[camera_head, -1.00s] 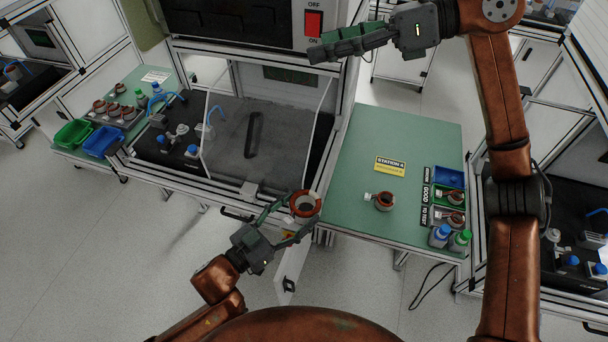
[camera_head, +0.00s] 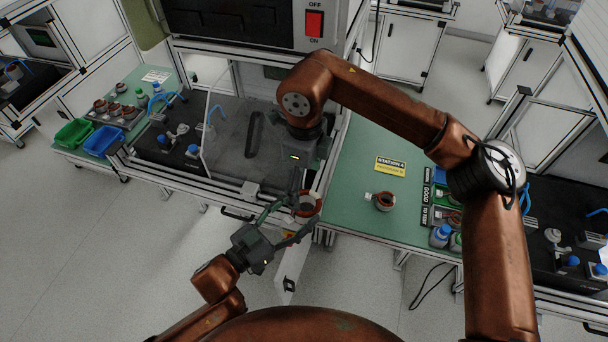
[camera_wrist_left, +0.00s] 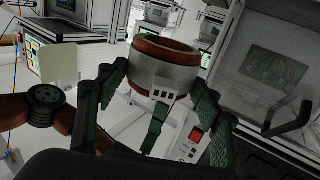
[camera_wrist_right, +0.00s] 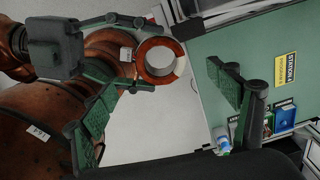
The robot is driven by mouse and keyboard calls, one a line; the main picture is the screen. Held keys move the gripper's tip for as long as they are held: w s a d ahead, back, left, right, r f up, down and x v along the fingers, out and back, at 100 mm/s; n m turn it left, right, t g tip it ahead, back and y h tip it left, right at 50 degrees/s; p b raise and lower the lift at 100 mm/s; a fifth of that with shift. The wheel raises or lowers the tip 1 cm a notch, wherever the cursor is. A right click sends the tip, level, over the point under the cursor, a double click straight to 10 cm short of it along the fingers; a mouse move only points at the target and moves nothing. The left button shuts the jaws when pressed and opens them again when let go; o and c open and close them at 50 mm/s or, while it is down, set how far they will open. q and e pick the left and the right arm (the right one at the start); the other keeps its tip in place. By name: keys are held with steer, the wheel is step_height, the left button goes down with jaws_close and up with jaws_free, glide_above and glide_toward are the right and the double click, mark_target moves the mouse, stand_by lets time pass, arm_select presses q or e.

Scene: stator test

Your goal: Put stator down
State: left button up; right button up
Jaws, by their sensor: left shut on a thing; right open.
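A stator (camera_head: 308,210), a ring with a copper-red rim and a pale band, is held in my left gripper (camera_head: 298,214) in front of the machine, off the table. The left wrist view shows the stator (camera_wrist_left: 165,72) upright between the green fingers. My right gripper (camera_wrist_right: 160,78) is open over this stator, which shows between its spread fingers (camera_wrist_right: 143,72). In the head view my right wrist partly hides these fingers. A second stator (camera_head: 384,203) lies on the green table (camera_head: 350,160) to the right.
A yellow station sign (camera_head: 390,166) lies on the green table. Bins and bottles (camera_head: 440,235) stand at its right edge, partly behind my right arm. The machine's clear door with a black handle (camera_head: 254,135) is behind the grippers. The table's left part is clear.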

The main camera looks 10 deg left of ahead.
arm_select(q)
steer(key=shift+r, duration=0.3)
arm_select(e)
step_height(320, 180, down, 10)
steer(key=shift+r, duration=0.15)
steer(key=shift+o, duration=0.7)
steer(key=shift+w+d, duration=0.15)
steer(key=shift+d, duration=0.05)
steer(key=c, duration=1.4)
arm_select(q)
steer(key=shift+r, duration=0.1)
steer(key=shift+c, duration=0.2)
arm_select(e)
steer(key=shift+a, duration=0.1)
steer(key=c, duration=0.8)
arm_select(q)
steer(key=o, duration=2.2)
steer(key=shift+f, duration=0.2)
steer(key=shift+c, duration=0.2)
arm_select(e)
steer(key=shift+a+r, duration=0.1)
arm_select(q)
steer(key=shift+f, duration=0.1)
